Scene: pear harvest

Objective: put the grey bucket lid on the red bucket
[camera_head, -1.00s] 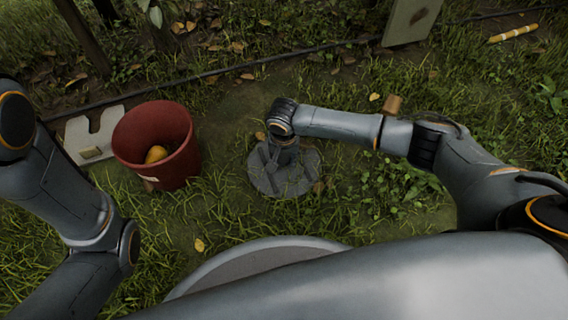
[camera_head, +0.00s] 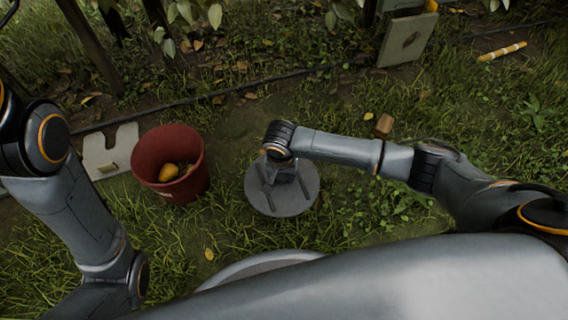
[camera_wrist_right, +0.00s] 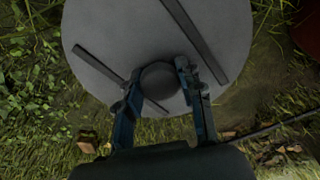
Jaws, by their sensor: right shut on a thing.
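The grey bucket lid (camera_head: 300,200) is a round disc with raised bars and a round knob. It shows large in the right wrist view (camera_wrist_right: 110,30). My right gripper (camera_head: 283,180) is over its middle, with its fingers (camera_wrist_right: 158,84) on either side of the knob, shut on it. I cannot tell how far the lid is above the grass. The red bucket (camera_head: 180,192) stands upright and open to the left of the lid, apart from it, with a yellow pear (camera_head: 168,172) inside. A red edge shows in the right wrist view (camera_wrist_right: 310,32). My left gripper is out of view.
A pale notched board (camera_head: 108,152) lies beside the bucket on its left. A pale panel (camera_head: 408,40) stands at the back right, and a yellow striped stick (camera_head: 502,51) lies at the far right. A thin dark pipe runs behind the bucket. Grass between bucket and lid is clear.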

